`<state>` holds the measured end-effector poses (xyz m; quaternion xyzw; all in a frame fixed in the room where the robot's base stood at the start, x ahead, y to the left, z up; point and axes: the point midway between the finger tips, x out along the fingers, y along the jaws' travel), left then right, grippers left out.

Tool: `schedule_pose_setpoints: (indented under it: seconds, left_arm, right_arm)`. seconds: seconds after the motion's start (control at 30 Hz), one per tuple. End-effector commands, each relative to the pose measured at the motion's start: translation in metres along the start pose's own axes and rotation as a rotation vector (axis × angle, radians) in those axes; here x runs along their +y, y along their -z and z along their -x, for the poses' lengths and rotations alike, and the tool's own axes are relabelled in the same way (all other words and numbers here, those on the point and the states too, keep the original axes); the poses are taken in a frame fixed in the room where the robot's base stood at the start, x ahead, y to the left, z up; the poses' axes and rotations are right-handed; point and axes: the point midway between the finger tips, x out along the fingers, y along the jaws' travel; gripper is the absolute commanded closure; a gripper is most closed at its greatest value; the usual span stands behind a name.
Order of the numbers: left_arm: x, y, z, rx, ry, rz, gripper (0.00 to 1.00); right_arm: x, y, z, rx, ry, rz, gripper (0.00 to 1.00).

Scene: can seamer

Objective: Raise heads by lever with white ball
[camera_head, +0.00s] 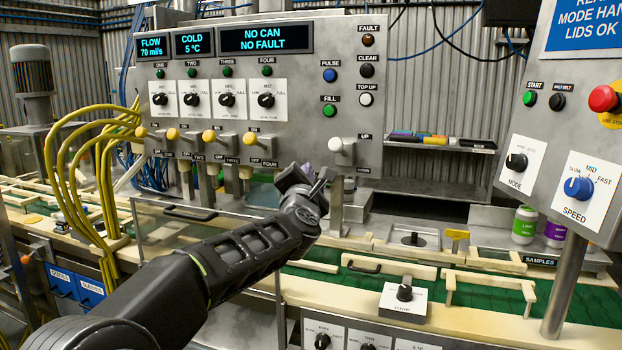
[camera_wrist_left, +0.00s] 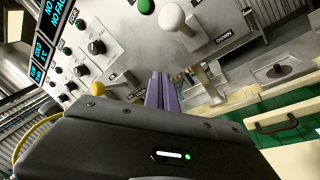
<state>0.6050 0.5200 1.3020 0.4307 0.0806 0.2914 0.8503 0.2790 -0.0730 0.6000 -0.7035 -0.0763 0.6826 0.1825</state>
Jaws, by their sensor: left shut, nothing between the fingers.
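The lever with the white ball (camera_head: 336,145) sits at the lower right of the grey control panel (camera_head: 290,60), between the labels UP and DOWN. In the left wrist view the white ball (camera_wrist_left: 172,17) shows at the top, with the DOWN label to its right. My left gripper (camera_head: 308,170) is just below and left of the ball in the head view, apart from it. Its purple fingers (camera_wrist_left: 160,90) are shut and empty, pointing towards the panel. My right gripper is not in view.
Yellow-ball levers (camera_head: 207,136) line the panel left of the white ball. A green FILL button (camera_head: 329,111) is above it. A second panel with a red button (camera_head: 603,98) stands at the right. A green conveyor (camera_head: 470,290) runs below.

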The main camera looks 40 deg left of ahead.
Motion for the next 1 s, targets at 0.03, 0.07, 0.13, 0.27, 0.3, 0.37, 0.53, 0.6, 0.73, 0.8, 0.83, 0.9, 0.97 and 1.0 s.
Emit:
schedule_pose_setpoints:
  seconds: [0.03,0.07,0.13,0.27,0.3,0.37,0.53,0.6,0.73,0.8,0.83,0.9,0.97,1.0]
  left_arm:
    - [0.010,-0.011,0.013,-0.009,-0.004,0.004,1.00]
    - [0.013,-0.013,0.018,-0.009,-0.004,0.005,1.00]
    - [0.020,-0.019,0.032,-0.008,-0.004,0.004,1.00]
    - [0.030,-0.029,0.054,-0.007,-0.002,0.004,1.00]
    - [0.033,-0.031,0.060,-0.007,-0.003,0.003,1.00]
    - [0.037,-0.034,0.067,-0.005,-0.002,0.002,1.00]
    - [0.041,-0.038,0.079,-0.004,-0.001,0.002,1.00]
    - [0.042,-0.039,0.080,-0.004,0.000,0.000,1.00]
    - [0.042,-0.039,0.080,-0.004,0.000,0.000,1.00]
    - [0.042,-0.039,0.080,-0.004,0.000,0.001,1.00]
    - [0.042,-0.039,0.080,-0.004,-0.001,0.001,1.00]
    - [0.042,-0.039,0.080,-0.004,-0.001,0.001,1.00]
    - [0.042,-0.039,0.080,-0.004,-0.001,0.001,1.00]
    - [0.042,-0.038,0.080,-0.004,-0.001,0.001,1.00]
  right_arm:
    - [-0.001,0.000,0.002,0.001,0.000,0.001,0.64]
    - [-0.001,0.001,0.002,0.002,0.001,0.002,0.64]
    - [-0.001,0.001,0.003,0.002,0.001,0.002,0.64]
    - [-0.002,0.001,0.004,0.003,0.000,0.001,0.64]
    - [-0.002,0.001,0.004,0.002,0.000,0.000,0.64]
    - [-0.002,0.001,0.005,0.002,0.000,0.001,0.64]
    - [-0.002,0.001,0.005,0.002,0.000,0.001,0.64]
    - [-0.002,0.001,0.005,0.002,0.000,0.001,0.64]
    - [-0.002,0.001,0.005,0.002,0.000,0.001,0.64]
    - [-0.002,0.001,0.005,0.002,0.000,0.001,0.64]
    - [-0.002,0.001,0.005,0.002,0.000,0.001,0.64]
    - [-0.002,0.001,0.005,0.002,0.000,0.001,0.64]
    - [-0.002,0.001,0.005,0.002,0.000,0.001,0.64]
    - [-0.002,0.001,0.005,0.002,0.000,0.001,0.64]
